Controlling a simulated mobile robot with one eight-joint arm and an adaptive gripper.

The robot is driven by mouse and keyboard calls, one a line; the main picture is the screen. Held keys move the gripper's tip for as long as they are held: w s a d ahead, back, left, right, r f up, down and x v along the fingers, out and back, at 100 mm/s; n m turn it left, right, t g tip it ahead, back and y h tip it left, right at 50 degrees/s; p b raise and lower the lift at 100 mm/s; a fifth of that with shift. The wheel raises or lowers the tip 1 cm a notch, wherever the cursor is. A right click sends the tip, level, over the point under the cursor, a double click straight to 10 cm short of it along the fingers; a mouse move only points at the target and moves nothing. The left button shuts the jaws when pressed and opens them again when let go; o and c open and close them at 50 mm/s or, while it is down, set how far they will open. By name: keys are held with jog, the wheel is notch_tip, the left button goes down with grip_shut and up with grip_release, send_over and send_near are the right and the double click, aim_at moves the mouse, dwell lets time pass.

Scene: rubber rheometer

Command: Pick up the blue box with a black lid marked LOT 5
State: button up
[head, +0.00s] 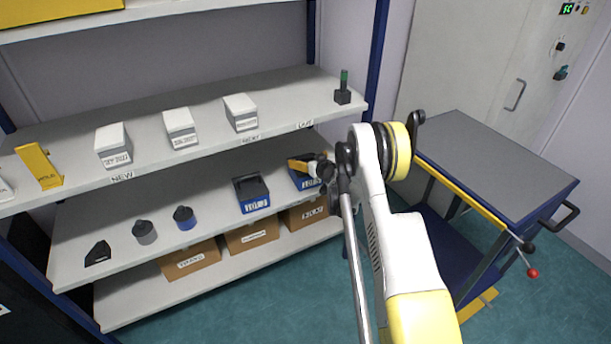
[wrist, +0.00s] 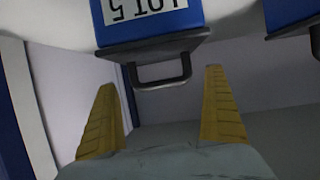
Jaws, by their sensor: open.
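The blue box with a black lid (head: 308,184) stands at the right end of the middle shelf, partly hidden by my gripper (head: 299,164). In the wrist view, which shows it upside down, the blue box (wrist: 190,15) has a white label reading LOT 5. Its black lid has a raised loop handle (wrist: 162,84). My gripper (wrist: 160,82) is open, with one yellow finger on each side of the handle and a visible gap to both. I cannot tell how far the fingertips reach past the handle.
A similar blue box (head: 251,195) stands to the left, its edge also in the wrist view (wrist: 290,14). Small dark and blue containers (head: 184,218) stand farther left. The upper shelf (head: 210,135) with white boxes overhangs. A cart (head: 500,160) stands at right.

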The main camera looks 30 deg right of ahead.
jog(key=x, duration=0.2)
jog(key=shift+w+f+b, duration=0.1)
jog(key=shift+w+b, duration=0.2)
jog(key=c, duration=1.4)
jog(key=shift+o, duration=0.2)
